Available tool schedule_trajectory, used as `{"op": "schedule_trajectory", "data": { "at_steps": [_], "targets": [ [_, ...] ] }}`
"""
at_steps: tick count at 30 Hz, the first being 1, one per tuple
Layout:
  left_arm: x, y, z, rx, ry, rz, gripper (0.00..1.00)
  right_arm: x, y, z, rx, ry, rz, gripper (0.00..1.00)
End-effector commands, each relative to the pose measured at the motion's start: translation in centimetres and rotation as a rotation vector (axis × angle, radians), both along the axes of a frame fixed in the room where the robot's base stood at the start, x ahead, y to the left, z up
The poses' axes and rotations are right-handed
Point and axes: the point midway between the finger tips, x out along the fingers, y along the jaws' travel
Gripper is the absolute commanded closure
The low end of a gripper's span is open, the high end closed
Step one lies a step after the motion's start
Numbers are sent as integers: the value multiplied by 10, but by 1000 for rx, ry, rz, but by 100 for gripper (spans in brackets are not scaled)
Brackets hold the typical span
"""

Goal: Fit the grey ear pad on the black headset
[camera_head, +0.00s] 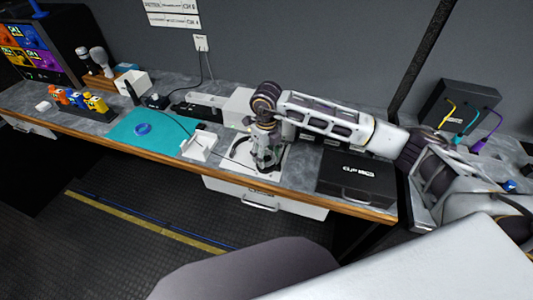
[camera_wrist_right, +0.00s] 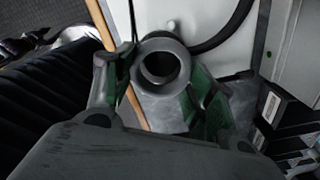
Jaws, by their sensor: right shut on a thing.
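My right gripper (camera_head: 265,160) reaches down over a white tray (camera_head: 283,167) on the counter. In the right wrist view its green-padded fingers (camera_wrist_right: 158,76) are shut on a grey ring, the ear pad (camera_wrist_right: 160,44), with its dark opening facing the camera. Behind the ring, a black curved band (camera_wrist_right: 224,34) crosses the white surface; it looks like part of the headset. The rest of the headset is hidden by the gripper and ring, so I cannot tell whether pad and headset touch. My left gripper is in neither view.
A black case (camera_head: 357,178) stands right of the tray. A dark box with cables (camera_head: 455,105) stands far right.

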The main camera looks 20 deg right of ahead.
Motion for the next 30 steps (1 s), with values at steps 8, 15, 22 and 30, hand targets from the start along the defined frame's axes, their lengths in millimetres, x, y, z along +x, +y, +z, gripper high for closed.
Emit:
{"op": "schedule_trajectory", "data": {
  "at_steps": [8, 15, 22, 30],
  "targets": [
    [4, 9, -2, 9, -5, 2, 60, 0, 0, -3, 0, 0, 0, 57],
    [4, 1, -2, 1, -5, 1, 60, 0, 0, -3, 0, 0, 0, 57],
    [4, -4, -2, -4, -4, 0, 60, 0, 0, -3, 0, 0, 0, 57],
    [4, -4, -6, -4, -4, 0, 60, 0, 0, -3, 0, 1, 0, 57]
  ]
}}
